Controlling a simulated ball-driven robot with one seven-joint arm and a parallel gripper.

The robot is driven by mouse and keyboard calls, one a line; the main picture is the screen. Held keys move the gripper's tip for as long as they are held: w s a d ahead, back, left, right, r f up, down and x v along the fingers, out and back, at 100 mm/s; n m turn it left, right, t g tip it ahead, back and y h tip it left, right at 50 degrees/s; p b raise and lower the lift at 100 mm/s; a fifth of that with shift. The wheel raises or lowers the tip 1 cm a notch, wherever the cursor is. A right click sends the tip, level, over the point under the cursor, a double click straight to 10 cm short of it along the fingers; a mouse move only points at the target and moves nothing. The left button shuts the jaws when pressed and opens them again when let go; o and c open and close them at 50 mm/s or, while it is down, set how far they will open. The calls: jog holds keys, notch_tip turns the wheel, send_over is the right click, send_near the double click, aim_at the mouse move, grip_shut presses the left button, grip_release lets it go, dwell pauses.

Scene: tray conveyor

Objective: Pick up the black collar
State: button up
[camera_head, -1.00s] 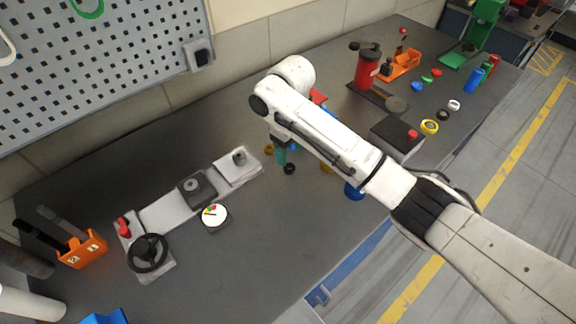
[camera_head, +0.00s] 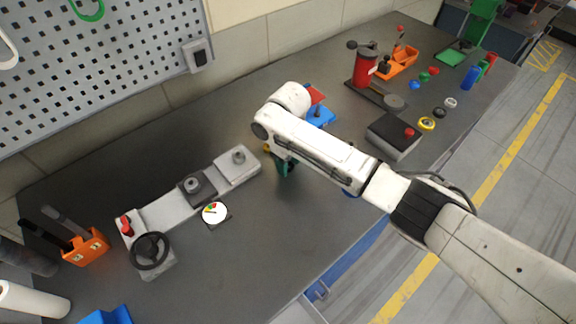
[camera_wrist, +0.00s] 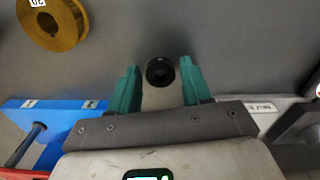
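The black collar (camera_wrist: 160,71) is a small dark ring on the grey bench, seen in the wrist view between the teal fingertips. My gripper (camera_wrist: 158,76) is open, one finger on each side of the collar, with a visible gap on both sides. In the head view my gripper (camera_head: 284,169) is low over the bench, and it and the arm hide the collar. Another black ring (camera_head: 438,112) lies farther right, between a white ring and a yellow ring.
A yellow spool (camera_wrist: 55,20) and a blue block with a rod (camera_wrist: 42,128) are near my gripper. A grey fixture with a handwheel (camera_head: 150,251) and a dial gauge (camera_head: 215,211) stand to the left.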

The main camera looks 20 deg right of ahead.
jog(key=c, duration=0.8)
jog(key=shift+r, duration=0.1)
